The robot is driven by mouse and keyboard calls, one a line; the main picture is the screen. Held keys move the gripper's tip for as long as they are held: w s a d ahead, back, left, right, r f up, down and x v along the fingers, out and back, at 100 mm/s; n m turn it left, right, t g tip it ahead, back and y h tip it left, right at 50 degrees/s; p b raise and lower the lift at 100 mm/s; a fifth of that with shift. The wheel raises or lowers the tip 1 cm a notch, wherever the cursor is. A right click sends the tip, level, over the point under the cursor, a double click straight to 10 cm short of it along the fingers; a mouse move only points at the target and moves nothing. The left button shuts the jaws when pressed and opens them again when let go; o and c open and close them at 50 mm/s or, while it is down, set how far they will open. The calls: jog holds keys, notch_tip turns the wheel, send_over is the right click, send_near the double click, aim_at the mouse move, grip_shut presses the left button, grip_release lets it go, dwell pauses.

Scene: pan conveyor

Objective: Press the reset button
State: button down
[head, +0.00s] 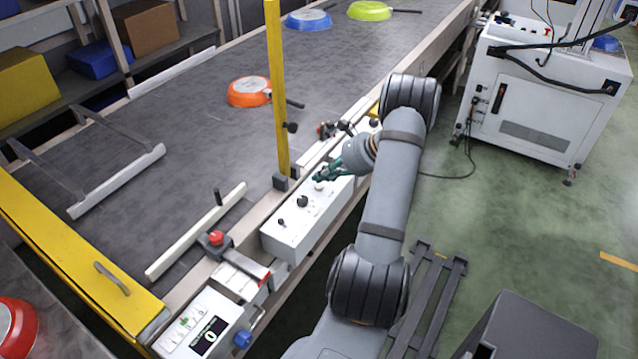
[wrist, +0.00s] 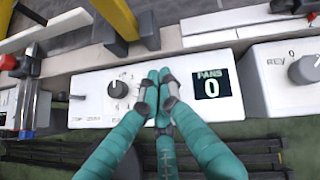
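My gripper (head: 325,174) is over the white control box (head: 290,238) at the conveyor's side. In the wrist view its teal fingers (wrist: 159,92) are drawn together with their tips over the middle of the box (wrist: 90,108), holding nothing visible. A black knob (wrist: 117,89) is left of the fingertips and a display (wrist: 212,83) reading "PANS 0" is right of them. No button marked reset can be made out; the fingers cover part of the panel. Whether the tips touch the panel, I cannot tell.
A yellow post (head: 277,90) stands beside the box. A red mushroom button (head: 216,238) is on a smaller unit to the left. Orange (head: 249,92), blue (head: 308,20) and green (head: 369,11) pans lie on the conveyor. Another knob box (wrist: 290,75) adjoins on the right.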

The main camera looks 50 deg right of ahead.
aim_at(322, 186)
jog(key=shift+r, duration=0.2)
jog(key=shift+r+p, duration=1.8)
jog(key=shift+r, duration=0.65)
jog(key=shift+f, duration=0.1)
jog(key=shift+f+b, duration=0.8)
jog(key=shift+f, duration=0.1)
jog(key=shift+r+p, duration=0.6)
jog(key=shift+p, duration=0.6)
notch_tip(322, 186, up, 5)
jog(key=p, duration=0.3)
jog(key=shift+f, duration=0.2)
jog(key=shift+f, duration=0.1)
